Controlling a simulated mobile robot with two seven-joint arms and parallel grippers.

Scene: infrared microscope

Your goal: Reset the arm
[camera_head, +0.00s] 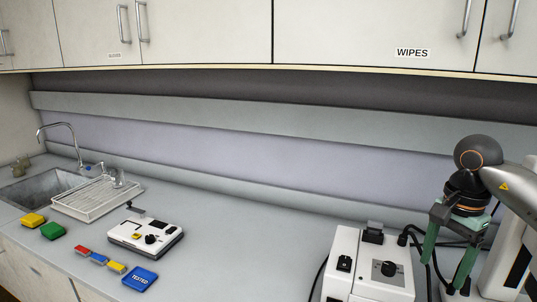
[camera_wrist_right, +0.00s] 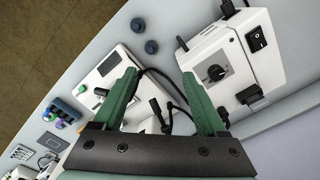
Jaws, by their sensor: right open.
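My right arm comes in from the right edge in the head view. Its green-fingered right gripper (camera_head: 447,284) points down beside a white box with a knob and switch (camera_head: 370,272). In the right wrist view, the two fingers of my right gripper (camera_wrist_right: 160,74) are spread apart. No object is clasped between them; dark cables and the grey bench show in the gap. The same white box (camera_wrist_right: 224,52) is beyond the right finger there. My left gripper is in neither view.
A white device with dark knobs (camera_head: 146,238) stands mid-bench, near a blue TESTED block (camera_head: 140,279) and small coloured blocks. A drying rack (camera_head: 97,198) and sink (camera_head: 42,189) are at left. Cabinets (camera_head: 350,32) hang above. Black cables (camera_wrist_right: 172,88) run near my right fingers.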

